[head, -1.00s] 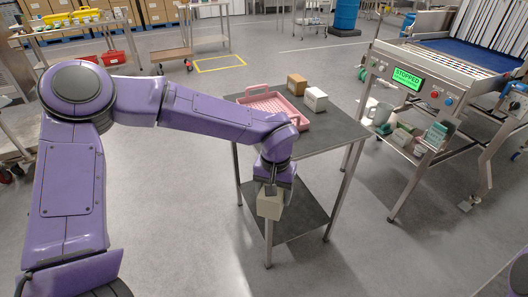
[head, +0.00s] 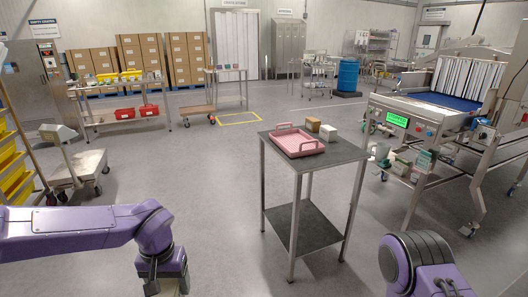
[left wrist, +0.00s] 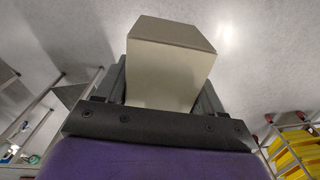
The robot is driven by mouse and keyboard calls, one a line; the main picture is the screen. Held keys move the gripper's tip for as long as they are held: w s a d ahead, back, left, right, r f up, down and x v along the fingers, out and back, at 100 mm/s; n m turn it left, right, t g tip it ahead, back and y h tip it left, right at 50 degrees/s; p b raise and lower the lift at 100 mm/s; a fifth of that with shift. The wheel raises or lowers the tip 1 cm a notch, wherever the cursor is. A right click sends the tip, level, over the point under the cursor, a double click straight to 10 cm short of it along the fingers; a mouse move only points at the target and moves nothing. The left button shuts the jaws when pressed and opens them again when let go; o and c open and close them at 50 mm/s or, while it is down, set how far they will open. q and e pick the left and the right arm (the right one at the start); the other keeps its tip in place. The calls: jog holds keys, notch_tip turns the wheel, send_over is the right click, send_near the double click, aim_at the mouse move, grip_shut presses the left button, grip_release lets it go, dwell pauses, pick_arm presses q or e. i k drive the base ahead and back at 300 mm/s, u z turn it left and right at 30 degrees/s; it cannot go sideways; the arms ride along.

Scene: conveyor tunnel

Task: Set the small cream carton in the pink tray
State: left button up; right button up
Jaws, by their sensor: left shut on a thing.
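My left gripper (head: 166,287) is at the bottom edge of the head view, left of and nearer than the table. It is shut on the small cream carton, which fills the middle of the left wrist view (left wrist: 168,70) between the dark fingers. In the head view the carton is mostly cut off by the lower edge. The pink tray (head: 299,150), with raised handles, sits on the dark-topped table (head: 335,160), well to the right of the gripper. It looks empty. My right arm shows at the bottom right, but its gripper does not show.
A brown carton (head: 313,125) and a white carton (head: 328,133) stand beside the tray on the table. The conveyor (head: 415,115) with a green display is on the right. A grey cart (head: 82,170) and yellow bins stand at the left. Floor between gripper and table is clear.

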aim_at(290, 144)
jog(key=u, duration=0.05)
jog(key=i, duration=0.9)
jog(key=z, duration=0.6)
jog(key=i, duration=0.9)
jog(key=z, duration=0.45)
